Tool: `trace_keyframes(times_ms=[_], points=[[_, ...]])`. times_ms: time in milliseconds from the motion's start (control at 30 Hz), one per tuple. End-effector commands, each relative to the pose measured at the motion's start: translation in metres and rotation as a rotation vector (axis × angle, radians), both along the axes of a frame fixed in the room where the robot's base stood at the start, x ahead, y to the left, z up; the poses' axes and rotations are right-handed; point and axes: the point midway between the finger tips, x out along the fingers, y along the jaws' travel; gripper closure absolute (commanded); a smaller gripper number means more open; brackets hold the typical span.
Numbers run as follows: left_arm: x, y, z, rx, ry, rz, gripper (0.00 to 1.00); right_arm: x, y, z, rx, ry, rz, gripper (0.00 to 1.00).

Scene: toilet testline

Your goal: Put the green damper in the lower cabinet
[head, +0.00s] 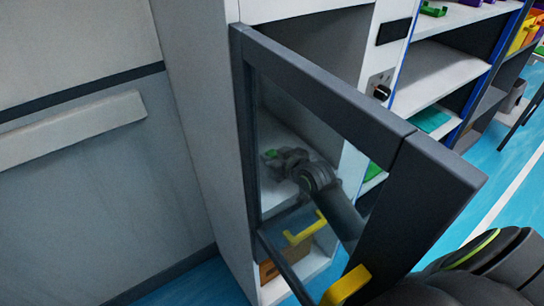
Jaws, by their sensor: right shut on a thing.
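The cabinet (205,130) stands in the middle with its dark-framed glass door (330,85) swung open toward me. My right gripper (276,158) shows through the glass, inside the cabinet opening and above a pale shelf. It is shut on a small green thing, the green damper (270,153), of which only a bit shows at the fingertips. I cannot tell whether the damper touches the shelf. My left gripper is out of view.
A yellow handle (345,287) sits low on the door, and another yellow handle (306,229) shows through the glass. An orange-brown box (284,262) is on the cabinet's bottom. Open shelves (440,75) with coloured items stand at the right. Blue floor (500,200) is clear there.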

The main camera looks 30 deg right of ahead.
Motion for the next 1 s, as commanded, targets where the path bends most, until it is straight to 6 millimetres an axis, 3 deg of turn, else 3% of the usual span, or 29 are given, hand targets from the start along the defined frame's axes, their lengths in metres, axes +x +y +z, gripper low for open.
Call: trace_keyframes(times_ms=[233, 267, 433, 767, 1000], points=[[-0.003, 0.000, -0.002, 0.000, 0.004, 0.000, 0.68, 0.000, 0.000, -0.003, 0.000, 0.000, 0.000, 0.97], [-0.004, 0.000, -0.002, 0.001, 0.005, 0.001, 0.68, 0.000, 0.000, -0.003, 0.000, 0.000, 0.000, 0.74], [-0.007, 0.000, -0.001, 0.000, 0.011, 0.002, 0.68, 0.000, 0.000, -0.002, 0.000, 0.000, 0.000, 0.53], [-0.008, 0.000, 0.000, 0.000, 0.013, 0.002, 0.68, 0.000, 0.000, 0.002, 0.000, -0.001, 0.000, 0.53], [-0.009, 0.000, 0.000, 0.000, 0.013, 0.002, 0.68, -0.026, -0.004, 0.011, -0.003, 0.000, 0.000, 0.53]])
